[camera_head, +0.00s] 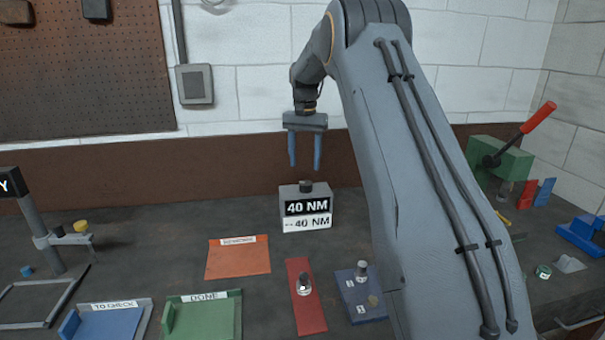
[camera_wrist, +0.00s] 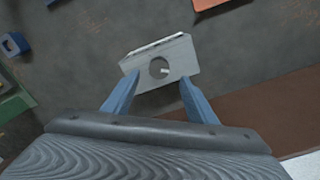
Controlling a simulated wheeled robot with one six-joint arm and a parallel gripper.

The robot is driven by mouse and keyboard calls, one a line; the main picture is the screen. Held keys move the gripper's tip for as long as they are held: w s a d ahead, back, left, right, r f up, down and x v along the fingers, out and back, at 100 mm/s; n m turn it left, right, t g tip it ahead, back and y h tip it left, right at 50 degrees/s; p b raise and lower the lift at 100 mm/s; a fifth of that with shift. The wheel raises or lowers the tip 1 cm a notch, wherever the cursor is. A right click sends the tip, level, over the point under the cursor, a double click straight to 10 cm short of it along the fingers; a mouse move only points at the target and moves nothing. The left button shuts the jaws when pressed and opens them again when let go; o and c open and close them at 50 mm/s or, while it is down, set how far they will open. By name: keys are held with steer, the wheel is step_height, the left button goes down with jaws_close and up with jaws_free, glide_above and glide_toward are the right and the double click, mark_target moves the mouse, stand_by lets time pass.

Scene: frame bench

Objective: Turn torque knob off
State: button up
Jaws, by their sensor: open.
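The torque box (camera_head: 306,208) is a grey box on the bench near the back wall. Its front shows two "40 NM" labels, one white on black and one black on white. The dark torque knob (camera_head: 306,186) sits on its top. In the wrist view the knob (camera_wrist: 159,68) is a dark round disc with a light pointer mark toward the lower right. My gripper (camera_head: 304,166) is open and empty, pointing down above the box. In the wrist view its blue fingertips (camera_wrist: 160,80) appear on either side of the knob, with the box (camera_wrist: 183,56) beyond them.
An orange mat (camera_head: 238,258), a red mat (camera_head: 305,312) and a blue block (camera_head: 361,298) lie in front of the box. The TO CHECK tray (camera_head: 110,324) and DONE tray (camera_head: 203,318) are front left. A green press (camera_head: 500,160) with a red lever stands right.

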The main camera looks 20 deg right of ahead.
mark_target(306, 183)
steer(key=shift+w+d+f+p, duration=0.1)
steer(key=shift+f+p, duration=0.75)
steer(key=shift+f, duration=1.05)
steer(key=shift+d+f+p, duration=0.1)
steer(key=shift+f+p, duration=0.75)
steer(key=shift+f, duration=1.05)
steer(key=c, duration=1.1)
steer(key=shift+o, duration=0.2)
